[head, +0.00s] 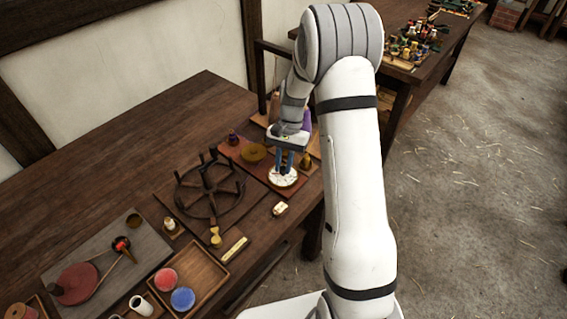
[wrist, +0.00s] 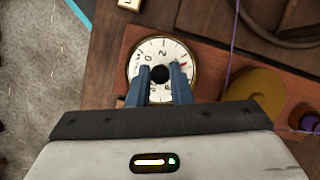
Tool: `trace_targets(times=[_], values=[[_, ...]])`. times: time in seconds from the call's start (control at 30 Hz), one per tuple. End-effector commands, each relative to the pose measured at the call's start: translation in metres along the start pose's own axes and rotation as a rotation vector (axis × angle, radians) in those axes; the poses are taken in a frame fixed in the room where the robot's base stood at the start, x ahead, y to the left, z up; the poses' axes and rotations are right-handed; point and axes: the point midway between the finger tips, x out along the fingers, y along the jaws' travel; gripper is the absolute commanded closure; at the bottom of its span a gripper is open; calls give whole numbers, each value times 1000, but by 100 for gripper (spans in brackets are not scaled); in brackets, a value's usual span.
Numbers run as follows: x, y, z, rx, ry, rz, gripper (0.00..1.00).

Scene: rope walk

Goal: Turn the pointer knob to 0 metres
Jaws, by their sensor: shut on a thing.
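A round white dial with a brass rim (wrist: 140,56) lies on a reddish-brown board; it also shows in the head view (head: 284,181). Black numerals, including a 0 and a 2, run around its face. The dark round pointer knob (wrist: 160,74) is at its centre. My gripper (wrist: 159,80) is shut on the knob, one blue finger on each side. A red mark, perhaps the pointer tip, shows by the right finger, away from the 0. The near part of the dial is hidden by the fingers. In the head view my gripper (head: 283,162) points down at the dial.
A brass disc (wrist: 254,90) and a purple spool (wrist: 305,118) are on the board beside the dial. A dark spoked wheel (head: 210,188), a small white tag (head: 280,209) and a wooden tray (head: 212,283) lie on the same table. The table's edge is close to the dial.

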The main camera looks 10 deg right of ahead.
Motion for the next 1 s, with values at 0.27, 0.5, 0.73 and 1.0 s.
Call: trace_targets(times=[0.27, 0.5, 0.73, 1.0], values=[[2, -1, 1, -244, -6, 105, 100], [2, -3, 2, -455, -5, 191, 100], [3, -3, 2, -656, -6, 275, 100], [3, -4, 4, -893, -7, 372, 100]])
